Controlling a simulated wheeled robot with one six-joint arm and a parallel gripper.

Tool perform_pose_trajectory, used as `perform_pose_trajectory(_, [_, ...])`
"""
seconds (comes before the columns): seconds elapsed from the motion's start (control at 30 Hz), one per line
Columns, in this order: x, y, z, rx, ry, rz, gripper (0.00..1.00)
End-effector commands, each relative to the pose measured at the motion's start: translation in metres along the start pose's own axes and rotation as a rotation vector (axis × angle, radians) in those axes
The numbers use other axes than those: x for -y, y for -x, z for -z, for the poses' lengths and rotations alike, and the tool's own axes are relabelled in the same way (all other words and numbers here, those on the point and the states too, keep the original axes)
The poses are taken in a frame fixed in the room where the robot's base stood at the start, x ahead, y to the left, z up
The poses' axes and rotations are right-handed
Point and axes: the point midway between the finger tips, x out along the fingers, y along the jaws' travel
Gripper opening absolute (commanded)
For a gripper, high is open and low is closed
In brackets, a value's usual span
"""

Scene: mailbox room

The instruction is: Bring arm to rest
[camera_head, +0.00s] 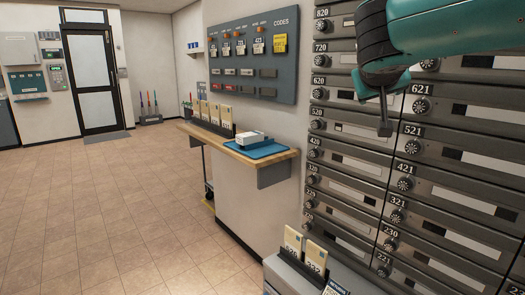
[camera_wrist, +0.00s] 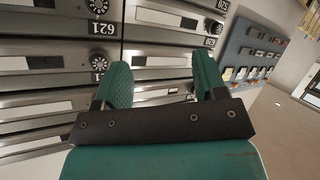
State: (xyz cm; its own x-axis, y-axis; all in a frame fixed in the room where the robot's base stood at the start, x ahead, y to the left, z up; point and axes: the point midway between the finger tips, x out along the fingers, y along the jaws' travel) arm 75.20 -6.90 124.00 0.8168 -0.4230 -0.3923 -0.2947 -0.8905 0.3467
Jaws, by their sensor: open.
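My gripper shows in the wrist view (camera_wrist: 160,64) with its two teal fingers spread apart and nothing between them. In the head view my teal and dark arm reaches in from the upper right, in front of the mailbox wall (camera_head: 455,195). One thin dark part of the gripper end (camera_head: 384,122) hangs down there, and the rest of the gripper is hard to make out. In the wrist view the mailbox doors (camera_wrist: 155,62) lie beyond the fingers, near the dial marked 621. I cannot tell the exact gap to the doors.
A wooden shelf (camera_head: 286,156) holds a blue tray (camera_head: 262,151) with a white item on it. A codes board (camera_head: 240,88) hangs above. Upright cards (camera_head: 293,240) stand in a holder low in front of the mailboxes. Open tiled floor (camera_head: 110,200) spreads left toward a door (camera_head: 92,75).

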Motion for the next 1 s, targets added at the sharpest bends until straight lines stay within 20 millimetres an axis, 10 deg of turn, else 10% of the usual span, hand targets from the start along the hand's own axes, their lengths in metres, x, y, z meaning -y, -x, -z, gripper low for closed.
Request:
perform_pose_trajectory(0.23, [0.049,0.104,-0.132,0.393,0.190,0.589,0.65])
perform_pose_trajectory(0.5, [0.052,0.239,-0.247,0.706,0.354,1.001,0.65])
perform_pose_trajectory(0.7, [0.047,0.279,-0.275,0.784,0.402,1.110,0.65])
perform_pose_trajectory(1.0, [0.047,0.280,-0.277,0.788,0.405,1.117,0.65])
